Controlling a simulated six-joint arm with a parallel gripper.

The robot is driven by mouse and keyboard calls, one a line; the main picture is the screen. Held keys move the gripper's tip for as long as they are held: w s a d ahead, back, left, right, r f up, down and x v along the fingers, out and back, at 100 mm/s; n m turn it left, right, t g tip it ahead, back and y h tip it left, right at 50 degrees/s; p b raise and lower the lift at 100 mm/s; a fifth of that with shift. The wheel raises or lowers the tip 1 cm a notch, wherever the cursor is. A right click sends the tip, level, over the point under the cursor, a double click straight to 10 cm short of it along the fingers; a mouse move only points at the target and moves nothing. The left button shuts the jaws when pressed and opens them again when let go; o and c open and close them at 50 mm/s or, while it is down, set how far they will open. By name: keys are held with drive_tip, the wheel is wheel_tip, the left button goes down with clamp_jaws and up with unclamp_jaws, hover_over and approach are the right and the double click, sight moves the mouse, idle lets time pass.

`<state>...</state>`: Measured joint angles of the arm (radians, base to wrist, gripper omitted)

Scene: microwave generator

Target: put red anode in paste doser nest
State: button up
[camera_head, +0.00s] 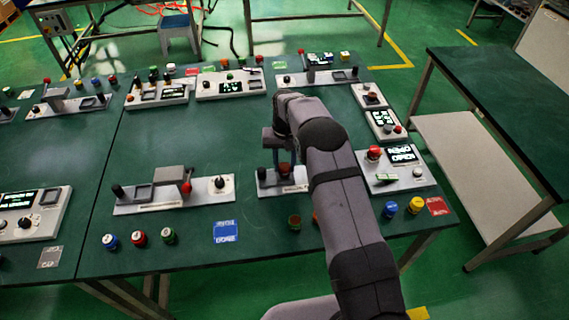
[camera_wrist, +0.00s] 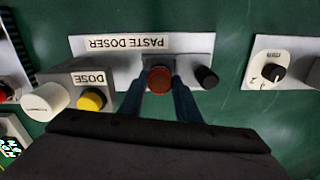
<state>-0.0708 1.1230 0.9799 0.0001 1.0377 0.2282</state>
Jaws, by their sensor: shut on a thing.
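The red anode (camera_wrist: 159,79) is between the two fingers of my gripper (camera_wrist: 160,84) in the wrist view. My gripper is shut on it. The paste doser (camera_wrist: 185,44) is a white plate with an upside-down PASTE DOSER label, directly under the anode. The nest is hidden by the anode and fingers, and I cannot tell whether the anode sits in it or hovers just above. In the head view, my gripper (camera_head: 284,165) points down over the paste doser (camera_head: 268,188), and my arm covers its right part.
In the wrist view, a black knob (camera_wrist: 206,77) stands close right of the fingers. A grey block with a yellow DOSE button (camera_wrist: 92,100) is close on the left. In the head view, several coloured cylinders, including a blue one (camera_head: 109,241), stand along the table's front edge.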

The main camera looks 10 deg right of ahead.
sight(284, 166)
drive_tip(key=shift+f+b, duration=0.4)
drive_tip(key=shift+f, duration=0.25)
drive_tip(key=o, duration=1.3)
drive_tip(key=shift+r, duration=0.1)
wheel_tip(284, 166, up, 6)
drive_tip(key=shift+r+b, duration=0.15)
drive_tip(key=shift+b, duration=1.05)
drive_tip(key=shift+r, duration=0.5)
